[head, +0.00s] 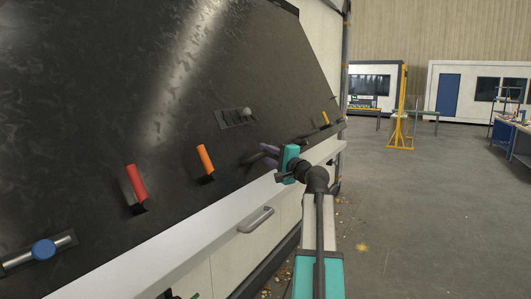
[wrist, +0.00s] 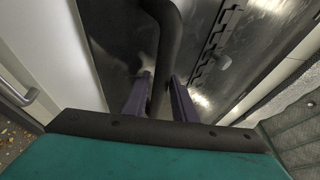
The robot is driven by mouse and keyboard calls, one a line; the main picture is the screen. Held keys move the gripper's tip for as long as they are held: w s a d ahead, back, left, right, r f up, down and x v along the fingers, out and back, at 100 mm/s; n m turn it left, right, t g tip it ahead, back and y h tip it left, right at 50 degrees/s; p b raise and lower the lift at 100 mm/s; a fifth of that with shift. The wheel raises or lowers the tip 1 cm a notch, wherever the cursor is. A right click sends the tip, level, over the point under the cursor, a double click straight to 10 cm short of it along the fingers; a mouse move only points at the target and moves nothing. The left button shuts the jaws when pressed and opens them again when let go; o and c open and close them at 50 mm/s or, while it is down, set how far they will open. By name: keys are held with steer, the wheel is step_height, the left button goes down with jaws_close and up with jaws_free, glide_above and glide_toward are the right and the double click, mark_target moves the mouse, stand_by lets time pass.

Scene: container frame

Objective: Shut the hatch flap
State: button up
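In the wrist view, a dark hatch flap (wrist: 120,42) with a row of hinge knuckles (wrist: 208,45) fills the middle. A thick dark curved bar, its handle by the look of it (wrist: 168,42), comes down from the top between my fingers. My gripper (wrist: 162,88) has its two purple fingers on either side of this bar. I cannot tell if they press on it. In the head view, my teal gripper (head: 268,155) is at the lower right of the sloping black panel, beside a dark projecting bar. The flap's opening angle is unclear.
The black panel (head: 90,90) carries a red lever (head: 136,183), an orange lever (head: 204,160), a blue knob (head: 43,249), a small grey toggle (head: 247,113) and a yellow lever (head: 326,118). A white ledge with a drawer handle (head: 256,220) runs below. Floor at right is open.

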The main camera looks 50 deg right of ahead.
jaws_close()
